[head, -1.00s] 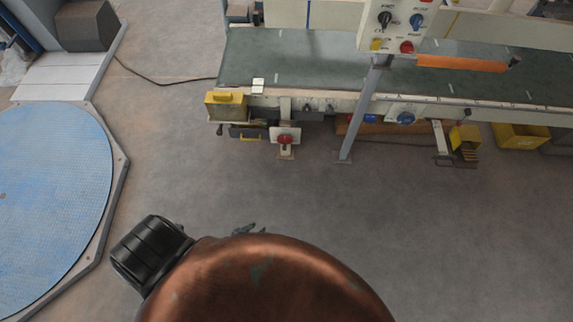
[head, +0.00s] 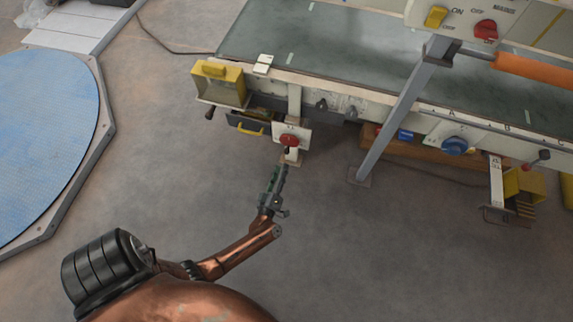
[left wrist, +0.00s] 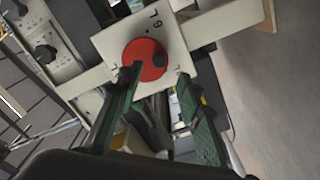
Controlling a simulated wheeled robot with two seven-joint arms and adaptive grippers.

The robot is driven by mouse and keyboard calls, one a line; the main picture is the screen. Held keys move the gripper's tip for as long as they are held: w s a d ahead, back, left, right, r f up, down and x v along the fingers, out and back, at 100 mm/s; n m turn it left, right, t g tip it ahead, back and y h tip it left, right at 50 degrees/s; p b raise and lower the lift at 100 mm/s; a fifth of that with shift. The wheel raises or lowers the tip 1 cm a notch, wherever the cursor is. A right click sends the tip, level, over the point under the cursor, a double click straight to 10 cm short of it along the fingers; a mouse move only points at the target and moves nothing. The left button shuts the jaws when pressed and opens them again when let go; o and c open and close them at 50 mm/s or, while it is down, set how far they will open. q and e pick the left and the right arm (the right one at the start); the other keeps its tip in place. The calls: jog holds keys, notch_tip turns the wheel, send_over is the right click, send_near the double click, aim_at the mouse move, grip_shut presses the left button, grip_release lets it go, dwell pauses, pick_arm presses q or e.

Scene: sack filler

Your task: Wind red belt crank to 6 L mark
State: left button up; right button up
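The red belt crank (head: 289,140) is a red disc on a white plate (head: 303,129) at the conveyor's near side. In the left wrist view the crank (left wrist: 140,58) carries a dark knob (left wrist: 160,61) on its right side. The plate (left wrist: 118,42) has a "6 L" mark at its upper right and smaller marks lower down, too small to read. My left gripper (head: 282,168) points up at the crank from just in front. In the left wrist view its green-padded fingers (left wrist: 159,75) are open, the left tip overlapping the disc's lower edge; contact cannot be told. My right gripper is out of view.
A yellow box (head: 218,86) and a yellow-handled drawer (head: 249,123) are left of the crank. A grey post (head: 400,112) and a blue knob (head: 455,146) are to the right. The blue round platform (head: 45,145) lies at left. The floor in front is clear.

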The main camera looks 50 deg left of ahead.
aim_at(286, 153)
pick_arm(q)
jog(key=shift+b+x, duration=0.8)
jog(key=shift+x, duration=4.15)
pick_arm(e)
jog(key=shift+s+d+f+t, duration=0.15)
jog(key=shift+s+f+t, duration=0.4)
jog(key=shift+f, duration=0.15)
pick_arm(q)
jog(key=shift+r, duration=0.15)
grip_shut()
jog(key=shift+w+a+r, duration=0.1)
jog(key=shift+r, duration=0.05)
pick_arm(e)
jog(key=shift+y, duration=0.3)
